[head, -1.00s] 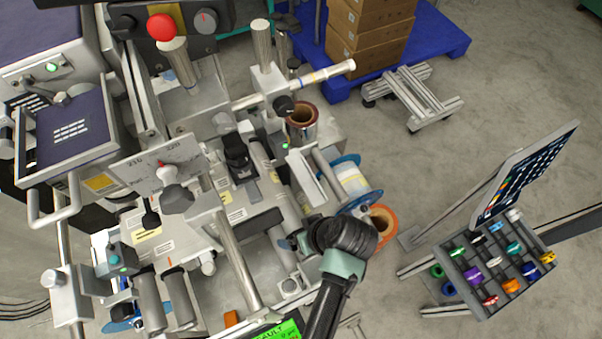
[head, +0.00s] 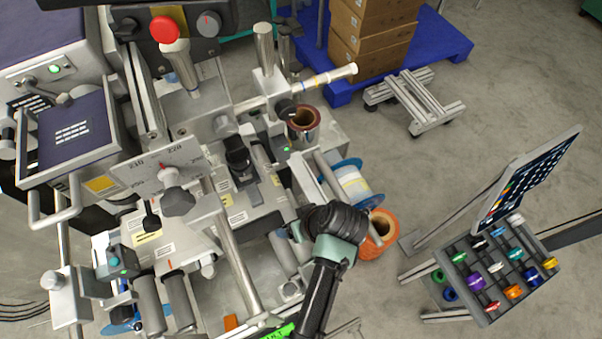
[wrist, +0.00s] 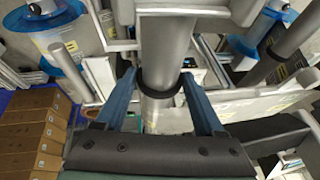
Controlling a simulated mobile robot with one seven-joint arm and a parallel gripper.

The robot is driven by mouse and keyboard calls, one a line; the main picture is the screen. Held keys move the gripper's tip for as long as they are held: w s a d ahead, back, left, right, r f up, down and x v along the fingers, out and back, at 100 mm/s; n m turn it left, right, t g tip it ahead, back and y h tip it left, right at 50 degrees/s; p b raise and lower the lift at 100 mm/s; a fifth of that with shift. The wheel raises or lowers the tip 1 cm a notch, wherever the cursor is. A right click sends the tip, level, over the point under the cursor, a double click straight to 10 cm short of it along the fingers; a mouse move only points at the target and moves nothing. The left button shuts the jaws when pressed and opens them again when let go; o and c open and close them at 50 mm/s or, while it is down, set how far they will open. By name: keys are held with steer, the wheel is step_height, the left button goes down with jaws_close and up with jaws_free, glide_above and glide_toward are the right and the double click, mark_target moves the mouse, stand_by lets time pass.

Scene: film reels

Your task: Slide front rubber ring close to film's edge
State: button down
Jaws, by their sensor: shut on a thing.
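In the wrist view, my gripper (wrist: 160,80) has its two blue fingers on either side of a grey metal roller (wrist: 165,50). A thin black rubber ring (wrist: 161,96) circles the roller between the fingertips, and the gripper is shut on it. The roller runs on past the ring towards the gripper's palm. I cannot make out the film's edge on this roller. In the head view, my gripper (head: 296,231) is at the right side of the machine, partly hidden by my own wrist. The ring cannot be made out there.
Right of my wrist are a blue-flanged reel (head: 352,184) and an orange roll (head: 379,236). A brown film roll (head: 303,125) stands farther back. Bars and rollers crowd the machine on the left. A rack of coloured spools (head: 495,270) stands at the right, with open floor between.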

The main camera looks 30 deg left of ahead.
jaws_free()
steer(key=shift+a, duration=0.1)
steer(key=v, duration=1.3)
steer(key=shift+w, duration=0.1)
